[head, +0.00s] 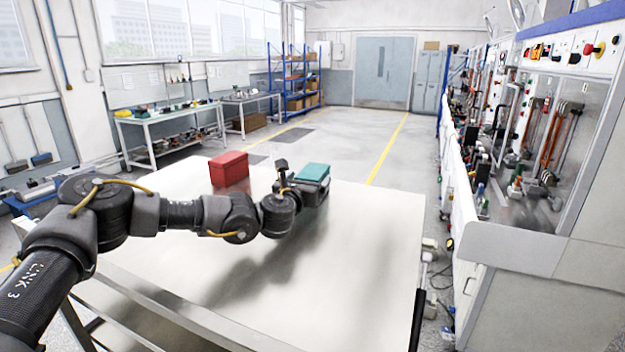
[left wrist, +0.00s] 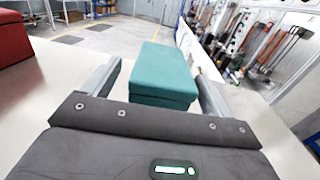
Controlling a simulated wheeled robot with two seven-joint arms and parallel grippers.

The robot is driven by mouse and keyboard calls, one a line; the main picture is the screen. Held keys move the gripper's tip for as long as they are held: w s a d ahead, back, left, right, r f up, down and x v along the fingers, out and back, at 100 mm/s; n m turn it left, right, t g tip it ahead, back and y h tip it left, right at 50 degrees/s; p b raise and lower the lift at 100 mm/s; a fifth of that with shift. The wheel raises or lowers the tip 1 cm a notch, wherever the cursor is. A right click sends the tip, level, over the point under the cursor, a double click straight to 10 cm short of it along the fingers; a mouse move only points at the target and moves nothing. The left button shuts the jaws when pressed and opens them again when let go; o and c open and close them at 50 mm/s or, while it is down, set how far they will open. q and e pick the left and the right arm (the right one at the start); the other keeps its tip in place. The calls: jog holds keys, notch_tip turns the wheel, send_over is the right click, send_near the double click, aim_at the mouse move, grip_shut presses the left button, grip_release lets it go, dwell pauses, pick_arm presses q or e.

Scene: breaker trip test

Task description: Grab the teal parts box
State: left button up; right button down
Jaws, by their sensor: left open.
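The teal parts box (head: 314,172) sits on the white table (head: 330,270) near its far edge. My left gripper (head: 305,186) is at the near side of the box and hides its lower part in the head view. In the left wrist view the teal parts box (left wrist: 163,75) lies ahead, between my two open fingers (left wrist: 158,92), with a gap showing on each side. I cannot tell how far the fingertips reach along it. My right gripper is not in view.
A red box (head: 229,169) stands on the table to the left of the teal box; it also shows in the left wrist view (left wrist: 12,42). The table's front and right are clear. A panel bench (head: 530,235) stands along the right wall.

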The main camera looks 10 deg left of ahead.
aim_at(313, 171)
pick_arm(q)
jog(key=shift+w+d+r+p, duration=0.1)
jog(key=shift+w+d+p, duration=0.15)
jog(key=shift+w, duration=0.4)
jog(key=shift+w+d+r+p, duration=0.1)
jog(key=shift+w+p, duration=0.25)
jog(key=shift+w, duration=0.25)
jog(key=shift+w+f, duration=0.1)
jog(key=shift+w, duration=0.35)
jog(key=shift+c, duration=0.3)
jog(key=c, duration=1.2)
